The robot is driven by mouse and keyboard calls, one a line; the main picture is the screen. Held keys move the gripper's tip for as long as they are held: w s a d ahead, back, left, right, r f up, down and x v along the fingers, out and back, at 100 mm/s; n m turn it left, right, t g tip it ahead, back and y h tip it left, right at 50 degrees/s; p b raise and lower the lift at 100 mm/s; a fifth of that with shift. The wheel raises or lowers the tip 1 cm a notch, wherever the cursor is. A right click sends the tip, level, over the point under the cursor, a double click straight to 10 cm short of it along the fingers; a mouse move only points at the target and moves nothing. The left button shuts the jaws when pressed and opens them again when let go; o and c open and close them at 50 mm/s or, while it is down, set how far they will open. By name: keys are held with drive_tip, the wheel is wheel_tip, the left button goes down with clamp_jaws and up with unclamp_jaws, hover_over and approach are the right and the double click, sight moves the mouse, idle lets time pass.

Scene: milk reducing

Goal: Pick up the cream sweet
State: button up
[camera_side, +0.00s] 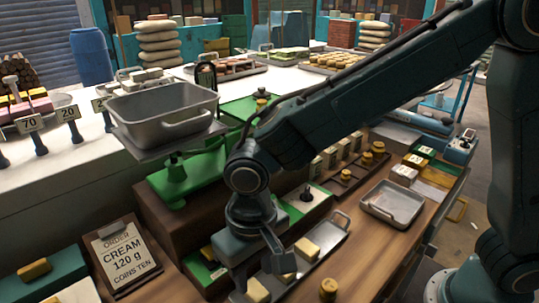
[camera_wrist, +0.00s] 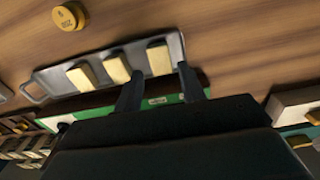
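Three pale cream sweets lie in a row on a narrow metal tray (camera_wrist: 58,90) in the wrist view: a left one (camera_wrist: 81,76), a middle one (camera_wrist: 117,68) and a right one (camera_wrist: 159,58). My gripper (camera_wrist: 160,72) is open and empty, its fingers apart near the right sweet; I cannot tell its height above the tray. In the side view my gripper (camera_side: 264,272) is low over the tray (camera_side: 339,226). One sweet (camera_side: 307,249) shows beyond it and another (camera_side: 257,290) at the near end; the gripper hides part of the tray.
A green scale (camera_side: 190,178) with a metal pan (camera_side: 163,112) stands behind my gripper. A brass weight (camera_side: 328,289) stands beside the tray, also in the wrist view (camera_wrist: 70,16). An empty metal tray (camera_side: 393,203) lies to the right.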

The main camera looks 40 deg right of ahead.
sight(255, 290)
drive_tip(key=shift+w+f, duration=0.1)
drive_tip(key=shift+f, duration=2.35)
drive_tip(key=c, duration=0.7)
drive_tip(key=shift+r, duration=0.2)
drive_tip(key=shift+c, duration=0.2)
wheel_tip(255, 290, up, 20)
drive_tip(key=shift+f, duration=0.15)
